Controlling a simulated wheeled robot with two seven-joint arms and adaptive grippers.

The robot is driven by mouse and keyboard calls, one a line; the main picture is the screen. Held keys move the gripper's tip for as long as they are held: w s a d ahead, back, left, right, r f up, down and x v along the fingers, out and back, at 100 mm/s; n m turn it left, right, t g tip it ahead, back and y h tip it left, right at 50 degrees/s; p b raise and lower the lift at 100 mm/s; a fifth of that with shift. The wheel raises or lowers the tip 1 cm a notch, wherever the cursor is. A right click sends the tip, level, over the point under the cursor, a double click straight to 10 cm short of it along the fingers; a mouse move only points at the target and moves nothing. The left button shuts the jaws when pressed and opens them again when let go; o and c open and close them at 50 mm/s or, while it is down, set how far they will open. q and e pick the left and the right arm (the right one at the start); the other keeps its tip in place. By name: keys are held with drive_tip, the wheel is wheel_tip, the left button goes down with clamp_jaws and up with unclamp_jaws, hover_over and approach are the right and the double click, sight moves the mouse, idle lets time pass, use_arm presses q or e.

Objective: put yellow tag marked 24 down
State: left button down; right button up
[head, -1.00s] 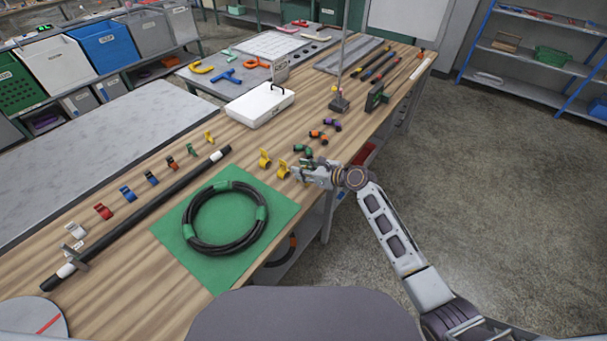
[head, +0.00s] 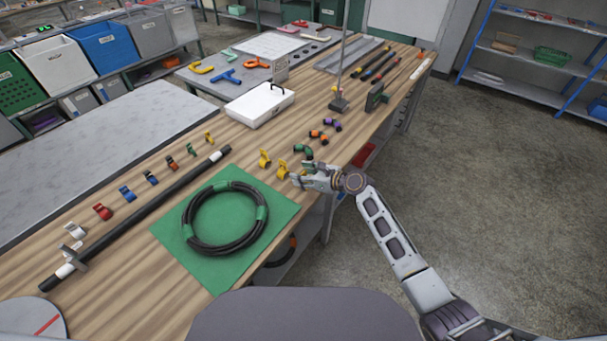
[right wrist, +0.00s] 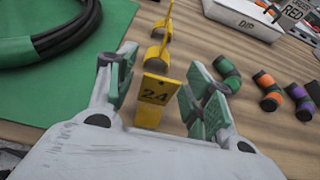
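The yellow tag marked 24 (right wrist: 155,92) stands at the table's front edge area, its number facing the right wrist camera; in the head view it shows as a small yellow piece (head: 283,169). My right gripper (right wrist: 162,88) is open, with one green-padded finger on each side of the tag and visible gaps beside it. In the head view the right gripper (head: 299,174) is just to the right of the tag. The tag's foot is partly hidden by the gripper body. My left gripper is not in view.
A second yellow tag (head: 264,158) stands just behind. Green, orange and purple hose pieces (head: 318,137) lie to the right. A coiled black hose (head: 225,218) lies on a green mat (head: 277,209) to the left. A white box (head: 259,106) stands farther back.

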drive_tip(key=shift+r, duration=0.15)
drive_tip(key=v, duration=1.2)
drive_tip(key=shift+p, duration=0.35)
idle(0.7)
drive_tip(key=s+d+f+n+h, duration=0.2)
drive_tip(key=d+f, duration=0.1)
drive_tip(key=f, duration=0.6)
drive_tip(key=s+d+f+n+g+h, duration=0.1)
drive_tip(key=s+d+f+n+h, duration=0.15)
drive_tip(key=f, duration=0.75)
drive_tip(key=s+d+f+n+h, duration=0.15)
drive_tip(key=d+f, duration=0.25)
drive_tip(key=f, duration=0.5)
drive_tip(key=s+d+f+n+g+h, duration=0.1)
drive_tip(key=s+d+f+n, duration=0.25)
drive_tip(key=s+f, duration=0.4)
drive_tip(key=s+d+f+n+g+h, duration=0.15)
drive_tip(key=s+f+n, duration=0.25)
drive_tip(key=s+f, duration=0.4)
drive_tip(key=s+d+f+n+g, duration=0.1)
drive_tip(key=s+f+n, duration=0.3)
drive_tip(key=s, duration=0.6)
drive_tip(key=s+d+f+n+g+h, duration=0.1)
drive_tip(key=s+f+n, duration=0.4)
drive_tip(key=s, duration=0.5)
drive_tip(key=s+d+f+n+g+h, duration=0.1)
drive_tip(key=s+f+n, duration=0.4)
drive_tip(key=s, duration=0.5)
drive_tip(key=shift+d, duration=0.2)
